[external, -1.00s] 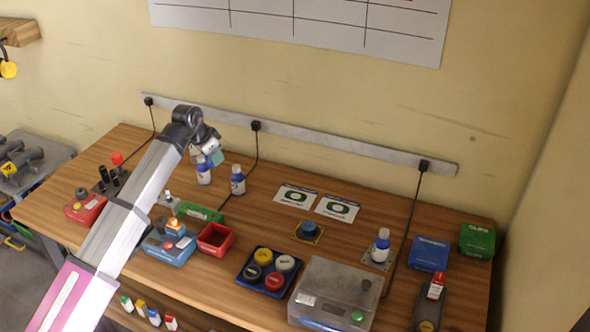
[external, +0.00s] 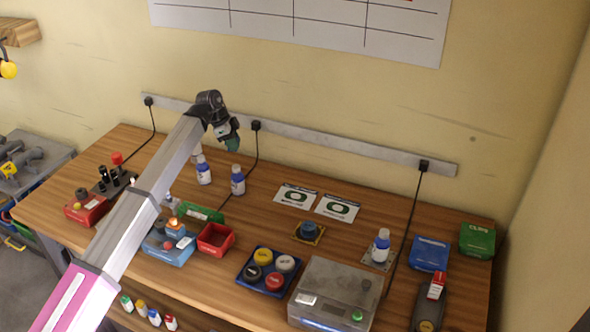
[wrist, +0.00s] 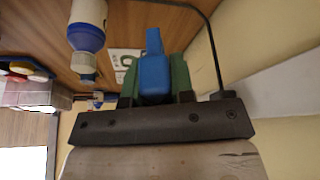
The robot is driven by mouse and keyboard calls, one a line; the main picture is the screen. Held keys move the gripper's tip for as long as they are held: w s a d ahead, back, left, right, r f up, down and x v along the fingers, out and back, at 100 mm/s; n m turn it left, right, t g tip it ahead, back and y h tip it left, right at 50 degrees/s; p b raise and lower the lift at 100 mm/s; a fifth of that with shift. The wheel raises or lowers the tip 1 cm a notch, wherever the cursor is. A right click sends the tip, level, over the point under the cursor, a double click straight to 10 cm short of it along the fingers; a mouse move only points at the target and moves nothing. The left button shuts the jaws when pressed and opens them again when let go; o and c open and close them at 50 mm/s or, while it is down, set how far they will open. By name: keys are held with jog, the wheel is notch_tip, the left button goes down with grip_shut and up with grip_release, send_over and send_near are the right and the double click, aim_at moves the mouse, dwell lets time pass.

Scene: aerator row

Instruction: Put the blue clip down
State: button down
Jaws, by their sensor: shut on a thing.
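The blue clip (wrist: 153,72) shows in the wrist view, upright in the picture between the two green fingers of my gripper (wrist: 155,88). The fingers are shut on it. In the external view my gripper (external: 233,145) hangs above the back of the wooden bench (external: 340,237), close to the wall and above a white bottle with a blue band (external: 238,181). The clip itself cannot be made out in the external view.
Another bottle (external: 203,171) stands just left. A green box (external: 200,213), red tray (external: 215,239) and blue tray of round lids (external: 267,272) lie in front. Two printed cards (external: 338,208) lie right. A cable (external: 256,160) hangs behind the gripper. Bare wood lies between bottles and cards.

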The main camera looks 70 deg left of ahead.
notch_tip(320, 180, down, 10)
jog(key=shift+f, duration=0.1)
dwell(0.4)
jog(key=shift+f, duration=0.1)
jog(key=c, duration=1)
grip_release()
jog(key=v, duration=1.2)
jog(key=shift+s, duration=0.1)
